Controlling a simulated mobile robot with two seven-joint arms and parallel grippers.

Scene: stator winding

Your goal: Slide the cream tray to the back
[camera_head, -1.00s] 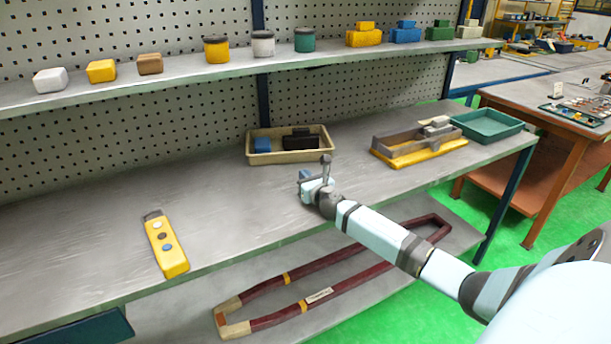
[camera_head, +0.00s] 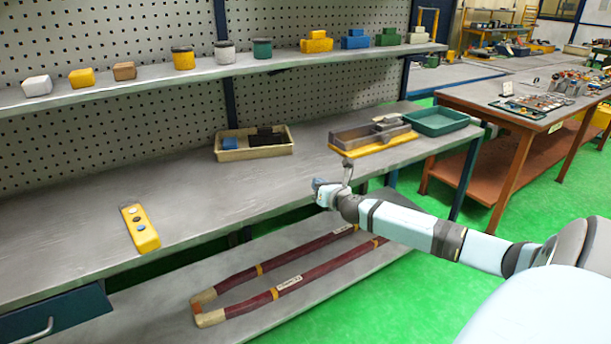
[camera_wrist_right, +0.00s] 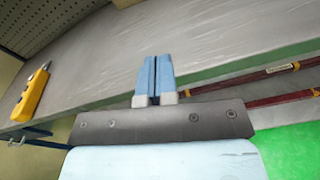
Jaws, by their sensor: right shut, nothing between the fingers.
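The cream tray (camera_head: 255,154) stands upright on the workbench, close to the pegboard at the back. It holds a blue block (camera_head: 230,143) and black pieces (camera_head: 265,136). My right gripper (camera_head: 319,187) is in front of and to the right of the tray, near the bench's front edge and apart from the tray. In the right wrist view its two blue fingers (camera_wrist_right: 155,62) are together with nothing between them. The tray does not show in that view. My left gripper is not in view.
A yellow control box (camera_head: 142,233) lies on the bench at the left. A grey open box on a yellow base (camera_head: 376,147) and a green tray (camera_head: 436,122) stand to the right. A dark red loop (camera_head: 250,300) lies on the lower shelf. The bench front between is clear.

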